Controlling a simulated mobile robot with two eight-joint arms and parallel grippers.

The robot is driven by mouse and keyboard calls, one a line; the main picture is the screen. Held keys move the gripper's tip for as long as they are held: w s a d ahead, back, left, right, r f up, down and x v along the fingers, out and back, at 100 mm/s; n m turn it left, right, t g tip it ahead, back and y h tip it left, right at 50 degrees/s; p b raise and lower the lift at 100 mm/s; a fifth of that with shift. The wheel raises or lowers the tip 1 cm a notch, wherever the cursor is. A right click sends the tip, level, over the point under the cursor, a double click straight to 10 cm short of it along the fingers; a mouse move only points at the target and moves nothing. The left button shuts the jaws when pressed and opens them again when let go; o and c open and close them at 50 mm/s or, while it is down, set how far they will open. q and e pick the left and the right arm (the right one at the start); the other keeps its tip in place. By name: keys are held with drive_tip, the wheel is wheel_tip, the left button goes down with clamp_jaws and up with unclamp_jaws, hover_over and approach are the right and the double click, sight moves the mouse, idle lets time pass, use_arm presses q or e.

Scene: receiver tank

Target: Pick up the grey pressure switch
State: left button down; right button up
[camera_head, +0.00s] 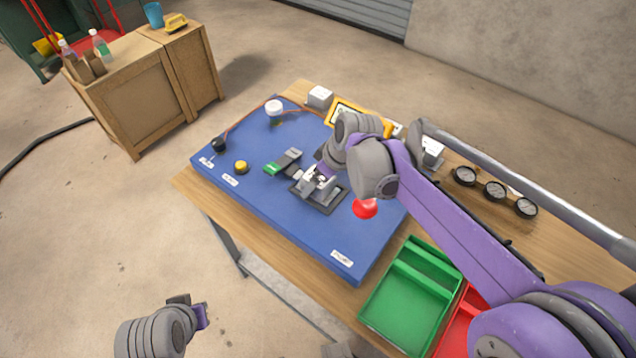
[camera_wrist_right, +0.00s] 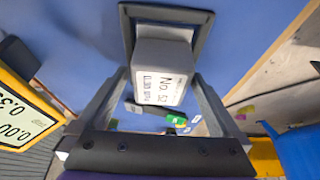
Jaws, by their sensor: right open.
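The grey pressure switch (camera_wrist_right: 160,52) is a block with a white printed label. It stands in a dark square frame (camera_wrist_right: 127,28) on the blue board. In the head view the switch (camera_head: 309,187) is partly covered by my right gripper (camera_head: 318,178), which is over the dark frame (camera_head: 325,203). In the wrist view my right gripper (camera_wrist_right: 160,85) is open, with one finger on each side of the switch's labelled end; I cannot tell whether they touch it. My left gripper (camera_head: 191,309) is low at the left, away from the table; its jaw gap is unclear.
The blue board (camera_head: 290,225) also carries a green-ended grey part (camera_head: 283,162), a yellow button (camera_head: 241,167) and a red knob (camera_head: 365,208). A yellow meter (camera_wrist_right: 22,115) is beside the gripper. Green (camera_head: 368,313) and red bins are at the table's front; gauges (camera_head: 495,191) are right.

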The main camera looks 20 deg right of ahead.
drive_tip(key=shift+w+a+f, duration=0.1)
drive_tip(key=shift+f, duration=0.25)
clamp_jaws()
idle(0.3)
